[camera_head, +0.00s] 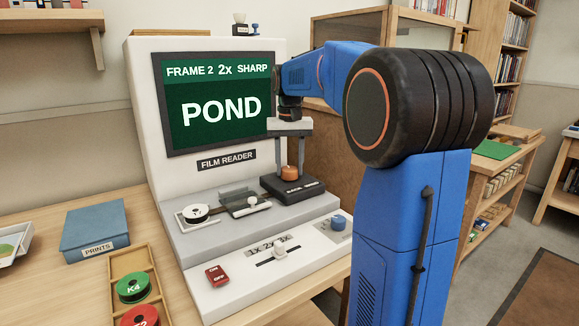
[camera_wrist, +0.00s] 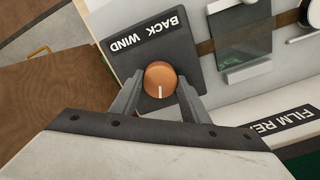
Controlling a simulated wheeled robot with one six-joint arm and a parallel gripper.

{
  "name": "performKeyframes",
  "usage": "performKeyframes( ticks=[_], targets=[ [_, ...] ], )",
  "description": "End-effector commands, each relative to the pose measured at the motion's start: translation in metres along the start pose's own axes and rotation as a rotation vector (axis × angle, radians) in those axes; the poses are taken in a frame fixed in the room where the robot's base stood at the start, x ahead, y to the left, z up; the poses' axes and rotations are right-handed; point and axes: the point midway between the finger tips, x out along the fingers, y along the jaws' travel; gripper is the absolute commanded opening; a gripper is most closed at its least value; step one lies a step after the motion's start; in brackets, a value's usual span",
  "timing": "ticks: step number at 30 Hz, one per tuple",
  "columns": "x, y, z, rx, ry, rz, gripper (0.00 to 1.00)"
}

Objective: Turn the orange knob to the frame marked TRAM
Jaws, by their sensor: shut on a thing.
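The orange knob (camera_head: 289,174) sits on a dark square base (camera_head: 296,190) at the right of the film reader. In the wrist view the knob (camera_wrist: 160,79) is round with a white line on its top, and the base beside it reads BACK WIND. My gripper (camera_head: 290,168) points down with its two fingers on either side of the knob. It also shows in the wrist view (camera_wrist: 160,92), shut on the knob. The reader's screen (camera_head: 219,102) is green and reads FRAME 2, 2x, SHARP and POND.
The reader's deck holds a white film reel (camera_head: 195,213), a glass film gate (camera_head: 245,202), a red ON/OFF switch (camera_head: 216,275), a white slider (camera_head: 280,249) and a blue knob (camera_head: 338,222). A blue PRINTS box (camera_head: 95,228) and a wooden reel tray (camera_head: 121,262) stand at left.

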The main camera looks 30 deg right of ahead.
Motion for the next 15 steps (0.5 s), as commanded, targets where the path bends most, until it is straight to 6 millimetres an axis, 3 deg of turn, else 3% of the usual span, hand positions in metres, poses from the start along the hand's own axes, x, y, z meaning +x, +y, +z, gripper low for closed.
performKeyframes(
  ticks=[2,3,5,15],
  targets=[
    [-0.0008,0.0,-0.0005,0.0,0.003,0.0,0.19],
    [-0.0007,0.0,-0.0005,0.0,0.002,0.0,0.49],
    [-0.0007,0.0,-0.0004,0.0,0.002,0.0,0.6],
    [-0.0024,-0.0001,-0.0004,-0.001,0.002,0.0,0.6]
  ],
)
